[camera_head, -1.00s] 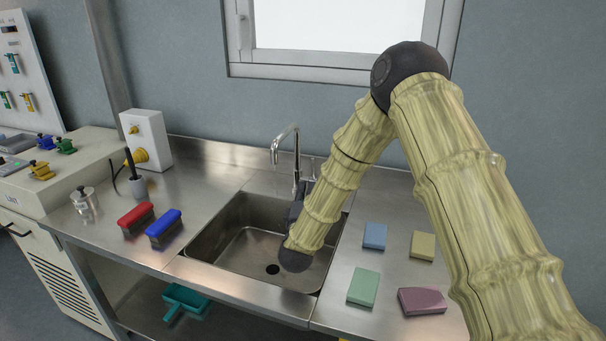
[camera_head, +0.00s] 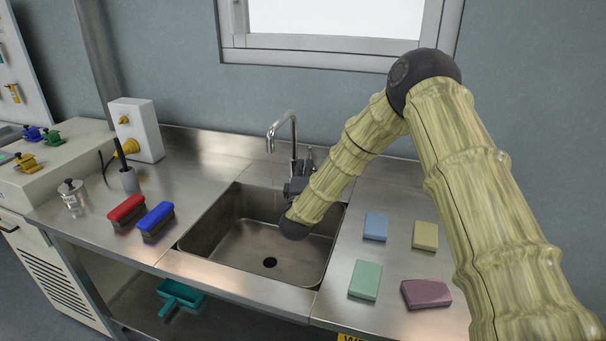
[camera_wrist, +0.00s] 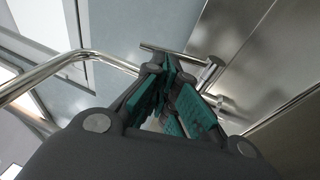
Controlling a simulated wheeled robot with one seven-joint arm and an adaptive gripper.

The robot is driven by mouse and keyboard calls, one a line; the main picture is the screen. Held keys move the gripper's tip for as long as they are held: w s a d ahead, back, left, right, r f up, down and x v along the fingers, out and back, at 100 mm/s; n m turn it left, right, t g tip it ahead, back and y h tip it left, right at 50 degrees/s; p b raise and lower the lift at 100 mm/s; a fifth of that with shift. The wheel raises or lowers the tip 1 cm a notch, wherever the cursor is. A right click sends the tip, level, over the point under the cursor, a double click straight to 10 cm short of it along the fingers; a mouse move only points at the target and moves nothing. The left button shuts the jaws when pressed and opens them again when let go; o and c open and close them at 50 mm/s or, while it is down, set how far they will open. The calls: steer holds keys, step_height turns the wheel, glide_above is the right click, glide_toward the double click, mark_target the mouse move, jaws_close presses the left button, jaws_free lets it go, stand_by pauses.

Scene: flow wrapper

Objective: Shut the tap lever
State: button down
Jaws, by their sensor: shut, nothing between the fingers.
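The chrome tap (camera_head: 294,135) stands behind the sink, its spout curving left over the basin. A faint thin line hangs below the spout mouth; I cannot tell for sure that it is water. In the wrist view the spout (camera_wrist: 62,63) runs in from the left, and the thin bar-like tap lever (camera_wrist: 187,56) lies just past my fingertips. My gripper (camera_wrist: 168,68) is shut and empty, its teal pads pointing at the lever and tap body. I cannot tell whether they touch. In the head view my gripper (camera_head: 300,182) is low in front of the tap, partly hidden by my wrist.
The steel sink (camera_head: 215,240) lies below my wrist. Sponges in blue (camera_head: 376,226), tan (camera_head: 425,236), green (camera_head: 365,279) and purple (camera_head: 426,293) lie to its right. Red (camera_head: 127,210) and blue (camera_head: 156,220) brushes lie to its left. The wall and window (camera_head: 330,57) are behind.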

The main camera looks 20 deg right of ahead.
steer(key=shift+x, duration=1.25)
steer(key=shift+w+a+f+p, duration=0.1)
steer(key=shift+a+p, duration=0.15)
steer(key=shift+p, duration=0.2)
steer(key=shift+d+g, duration=0.2)
steer(key=shift+g, duration=0.1)
